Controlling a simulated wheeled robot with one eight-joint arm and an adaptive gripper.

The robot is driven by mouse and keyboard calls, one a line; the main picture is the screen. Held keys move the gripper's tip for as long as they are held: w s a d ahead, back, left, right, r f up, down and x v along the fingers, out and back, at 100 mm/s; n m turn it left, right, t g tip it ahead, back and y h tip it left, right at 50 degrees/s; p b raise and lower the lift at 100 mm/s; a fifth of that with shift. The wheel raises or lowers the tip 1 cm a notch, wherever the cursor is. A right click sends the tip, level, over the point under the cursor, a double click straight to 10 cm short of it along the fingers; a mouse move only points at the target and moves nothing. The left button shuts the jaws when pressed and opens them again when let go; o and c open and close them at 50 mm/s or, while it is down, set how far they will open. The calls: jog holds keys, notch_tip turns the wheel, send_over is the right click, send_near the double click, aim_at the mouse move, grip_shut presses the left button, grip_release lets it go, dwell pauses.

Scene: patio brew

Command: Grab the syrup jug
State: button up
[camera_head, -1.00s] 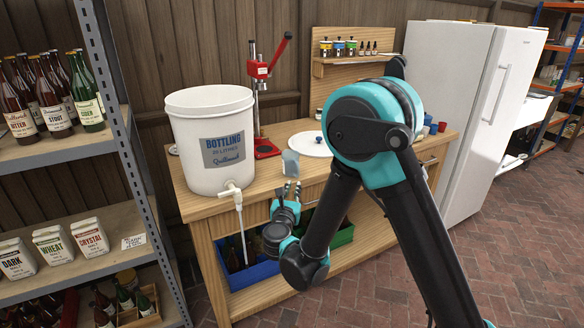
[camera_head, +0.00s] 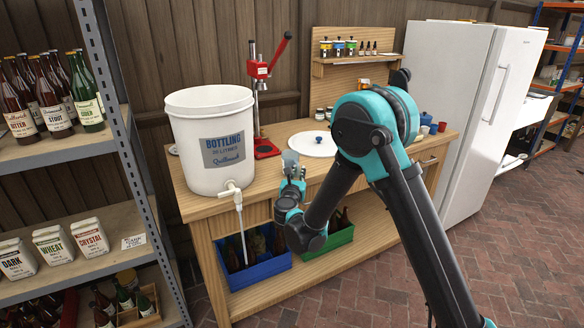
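A small pale, translucent vessel, which looks like the syrup jug (camera_head: 290,157), stands near the front edge of the wooden bench (camera_head: 208,205), right of the white bottling bucket. My gripper (camera_head: 291,172) is at its near side, right up against its lower part in this view. The gripper is small here and its fingers overlap the jug. I cannot tell whether they are around it, touching it or closed. My own arm covers part of the bench to the right.
The tall bottling bucket (camera_head: 208,130) with a tap stands close on the left. Blue (camera_head: 262,270) and green (camera_head: 338,238) crates of bottles sit on the lower shelf.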

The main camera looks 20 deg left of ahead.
jog(key=shift+w, duration=0.1)
jog(key=shift+c, duration=0.5)
grip_shut()
jog(key=shift+r, duration=0.2)
